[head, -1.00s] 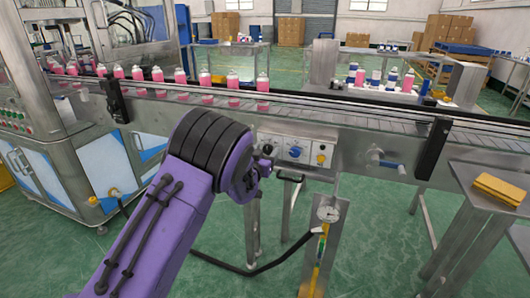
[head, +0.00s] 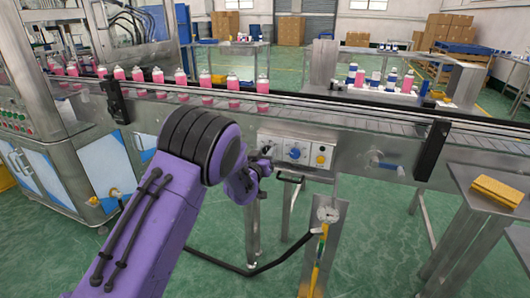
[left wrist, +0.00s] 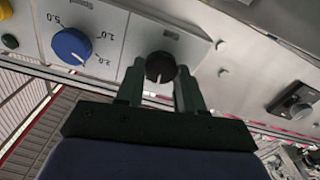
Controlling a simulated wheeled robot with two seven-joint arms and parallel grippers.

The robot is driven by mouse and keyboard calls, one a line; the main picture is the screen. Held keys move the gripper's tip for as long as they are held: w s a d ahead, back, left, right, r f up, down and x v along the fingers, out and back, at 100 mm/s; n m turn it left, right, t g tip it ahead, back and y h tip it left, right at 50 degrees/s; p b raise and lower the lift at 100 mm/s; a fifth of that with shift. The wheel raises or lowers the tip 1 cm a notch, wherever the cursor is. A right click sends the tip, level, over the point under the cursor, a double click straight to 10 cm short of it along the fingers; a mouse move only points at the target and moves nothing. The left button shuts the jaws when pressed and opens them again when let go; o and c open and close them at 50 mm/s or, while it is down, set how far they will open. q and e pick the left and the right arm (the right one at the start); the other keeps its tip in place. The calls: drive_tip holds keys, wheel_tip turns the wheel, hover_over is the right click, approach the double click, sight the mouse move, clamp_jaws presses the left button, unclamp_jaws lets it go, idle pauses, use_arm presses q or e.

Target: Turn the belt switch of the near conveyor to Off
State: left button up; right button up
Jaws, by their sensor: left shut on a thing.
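The near conveyor's control panel (head: 296,153) is on the conveyor's front side in the head view. It has a blue dial (head: 294,153) and a yellow button (head: 320,159). In the left wrist view, a black knob (left wrist: 160,66) on the light panel sits between the fingers of my left gripper (left wrist: 158,78), which is shut on it. The blue dial (left wrist: 72,46) with numbers round it is beside that knob. In the head view my left wrist covers the panel's left end, so the knob is mostly hidden there. My right gripper is not in view.
Pink cans (head: 206,79) stand in a row on the conveyor. A side table (head: 500,215) with a yellow sponge-like block (head: 496,190) is at the right.

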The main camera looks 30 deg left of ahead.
use_arm(q)
drive_tip(key=n+p, duration=0.1)
drive_tip(key=n, duration=0.3)
drive_tip(key=shift+a, duration=0.1)
drive_tip(key=shift+f+n+p, duration=0.15)
drive_tip(key=shift+n+p, duration=0.25)
drive_tip(key=shift+n, duration=1.4)
drive_tip(key=o, duration=1)
drive_tip(key=shift+o, duration=0.2)
drive_tip(key=v, duration=1)
drive_tip(key=shift+s+b, duration=0.35)
drive_tip(key=shift+b, duration=0.1)
